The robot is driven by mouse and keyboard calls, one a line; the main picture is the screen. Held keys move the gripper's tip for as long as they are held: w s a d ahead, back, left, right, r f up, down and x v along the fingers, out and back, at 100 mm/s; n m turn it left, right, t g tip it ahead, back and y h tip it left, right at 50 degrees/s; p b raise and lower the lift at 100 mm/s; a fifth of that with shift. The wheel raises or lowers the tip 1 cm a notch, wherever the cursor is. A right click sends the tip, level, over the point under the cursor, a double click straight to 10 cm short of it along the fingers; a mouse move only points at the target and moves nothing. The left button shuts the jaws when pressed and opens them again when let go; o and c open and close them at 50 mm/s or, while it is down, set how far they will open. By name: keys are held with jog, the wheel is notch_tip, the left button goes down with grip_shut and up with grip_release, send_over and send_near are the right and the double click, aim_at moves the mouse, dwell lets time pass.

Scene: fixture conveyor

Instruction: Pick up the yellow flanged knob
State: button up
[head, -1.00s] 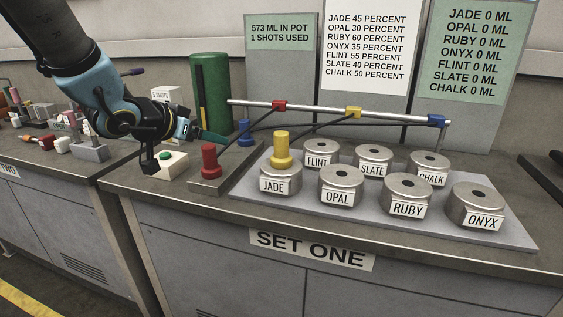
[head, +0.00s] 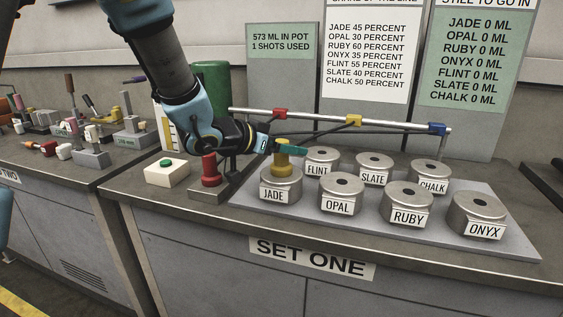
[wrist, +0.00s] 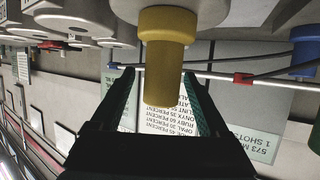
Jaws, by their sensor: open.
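The yellow flanged knob (head: 282,164) stands upright on top of the JADE pot (head: 281,187), at the left of the front row. My gripper (head: 284,149) is at the knob's upper part, and its fingers partly hide the knob's top in the head view. In the wrist view, the yellow knob (wrist: 166,55) reaches down between the two teal finger pads of my gripper (wrist: 158,90). The fingers are open, one on either side, with a visible gap to the knob.
A red knob (head: 210,172) on a grey block stands left of the JADE pot, partly behind my arm. A white box with a green button (head: 167,171) is farther left. A rail (head: 330,115) with coloured clips runs behind. The FLINT (head: 321,160) and OPAL (head: 341,193) pots are close by.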

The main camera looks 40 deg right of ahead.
jog(key=shift+w+d+f, duration=0.1)
jog(key=shift+d+f, duration=0.15)
jog(key=shift+d, duration=0.45)
jog(key=shift+c, duration=0.4)
grip_shut()
